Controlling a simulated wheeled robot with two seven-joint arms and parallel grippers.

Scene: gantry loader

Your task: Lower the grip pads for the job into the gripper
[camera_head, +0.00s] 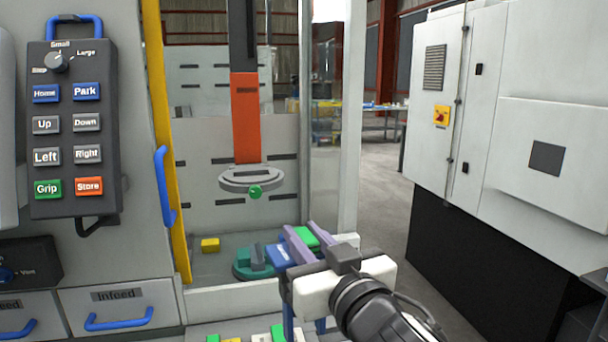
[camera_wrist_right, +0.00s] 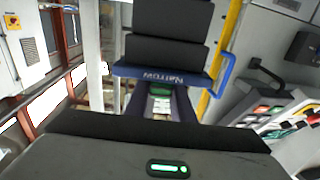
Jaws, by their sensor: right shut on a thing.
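My right gripper (camera_head: 303,238) reaches in from the lower right, over the front of the loader cell. It is shut on the grip pads (camera_head: 277,256), whose blue bar shows here. In the right wrist view the grip pads (camera_wrist_right: 163,74) are dark blocks with a blue bar marked "Narrow". A teal round gripper (camera_head: 243,268) with grey jaws sits low in the cell, just left of and partly behind the held pads. I cannot tell whether the pads touch it. My left gripper is not in view.
An orange gantry column (camera_head: 246,115) hangs above, with a grey flange (camera_head: 252,179) and green knob. A yellow block (camera_head: 210,245) lies on the cell floor. A button pendant (camera_head: 72,130) and yellow post (camera_head: 165,140) stand left. A white cabinet (camera_head: 530,100) stands right.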

